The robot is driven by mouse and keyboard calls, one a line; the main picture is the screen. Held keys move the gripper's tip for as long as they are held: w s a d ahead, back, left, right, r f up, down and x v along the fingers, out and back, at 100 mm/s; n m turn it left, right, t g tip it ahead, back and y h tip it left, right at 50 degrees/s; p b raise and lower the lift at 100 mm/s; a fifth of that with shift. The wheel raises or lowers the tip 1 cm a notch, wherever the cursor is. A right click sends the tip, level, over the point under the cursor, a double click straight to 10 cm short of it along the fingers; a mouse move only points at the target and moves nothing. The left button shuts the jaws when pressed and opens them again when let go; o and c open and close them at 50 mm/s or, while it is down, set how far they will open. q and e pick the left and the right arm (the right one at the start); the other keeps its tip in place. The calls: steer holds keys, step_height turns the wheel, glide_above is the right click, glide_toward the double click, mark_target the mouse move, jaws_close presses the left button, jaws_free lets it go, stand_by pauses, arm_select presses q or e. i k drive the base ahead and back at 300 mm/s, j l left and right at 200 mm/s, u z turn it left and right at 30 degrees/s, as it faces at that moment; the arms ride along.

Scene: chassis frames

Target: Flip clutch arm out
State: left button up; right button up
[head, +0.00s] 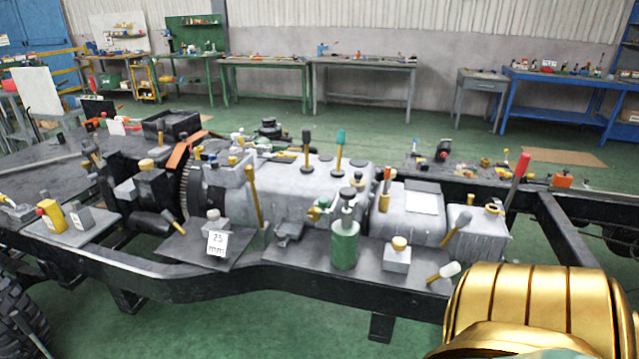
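A grey gearbox and clutch housing (290,195) lies along the chassis frame in the middle of the head view. A toothed ring (187,190) shows at its left end. A thin yellow lever (253,195) stands nearly upright at the housing's near side. A dark, tilted lever with a yellow end (172,222) is at its lower left. I cannot tell which of these levers is the clutch arm. Neither of my grippers shows; a gold rounded part of my own body fills the lower right corner.
A green cylinder (344,243) and a grey block with a yellow knob (397,256) stand on the near plate. A red-topped lever (517,180) rises at the right. Green floor is clear behind, before the benches.

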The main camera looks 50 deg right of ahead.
mark_target(249, 170)
steer(key=z, duration=1.3)
steer(key=i+j+z, duration=0.1)
steer(key=i+j, duration=0.2)
steer(key=i+j+z, duration=0.1)
steer(key=i+j, duration=0.2)
steer(key=i+j+z, duration=0.1)
steer(key=i+j, duration=0.15)
steer(key=j, duration=0.25)
steer(key=i+j+z, duration=0.1)
steer(key=i+j, duration=0.15)
steer(key=j, duration=0.15)
steer(key=i+j+z, duration=0.1)
steer(key=i+j, duration=0.15)
steer(key=j, duration=0.2)
